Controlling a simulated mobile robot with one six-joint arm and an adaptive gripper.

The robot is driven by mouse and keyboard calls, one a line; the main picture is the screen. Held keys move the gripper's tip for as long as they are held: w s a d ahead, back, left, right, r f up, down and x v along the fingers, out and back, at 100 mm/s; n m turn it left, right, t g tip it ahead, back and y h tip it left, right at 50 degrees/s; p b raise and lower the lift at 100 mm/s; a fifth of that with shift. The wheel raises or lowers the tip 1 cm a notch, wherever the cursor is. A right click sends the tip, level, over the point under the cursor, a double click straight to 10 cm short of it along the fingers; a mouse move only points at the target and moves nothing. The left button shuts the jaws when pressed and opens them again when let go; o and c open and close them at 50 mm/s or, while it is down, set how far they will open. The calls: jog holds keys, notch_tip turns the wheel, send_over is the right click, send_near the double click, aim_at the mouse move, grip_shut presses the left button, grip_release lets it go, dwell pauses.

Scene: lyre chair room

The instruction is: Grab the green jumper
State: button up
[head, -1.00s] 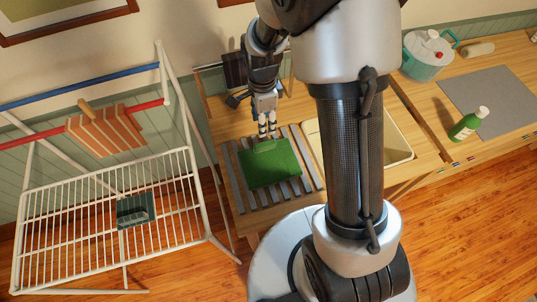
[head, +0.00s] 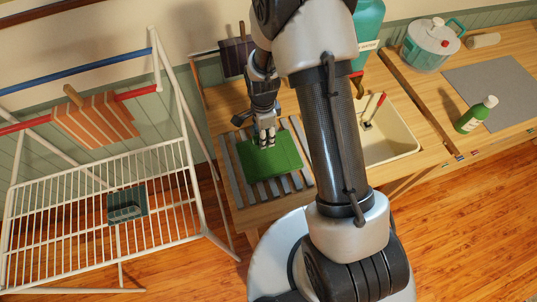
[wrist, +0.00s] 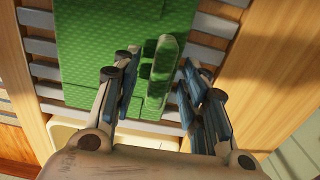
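The green jumper (head: 278,166) lies folded flat on the grey slats of the wooden counter. In the wrist view the green jumper (wrist: 90,50) fills the upper middle, with a narrow raised fold standing up from it. My gripper (head: 265,142) is over the jumper's far part, pointing down. In the wrist view my gripper (wrist: 160,78) is open, with fingers on the left and right of the raised fold. A gap shows between the fold and the left fingers; the right fingers are very close to it. Whether they touch it is unclear.
A white drying rack (head: 100,205) stands left, with a striped orange cloth (head: 95,120) and a small dark green item (head: 127,205). Right of my arm are a sink (head: 395,140) with a red-handled brush, a green bottle (head: 476,115) and a lidded pot (head: 430,45).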

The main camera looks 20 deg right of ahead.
jog(key=shift+f, duration=0.1)
jog(key=shift+c, duration=0.2)
grip_shut()
dwell(0.4)
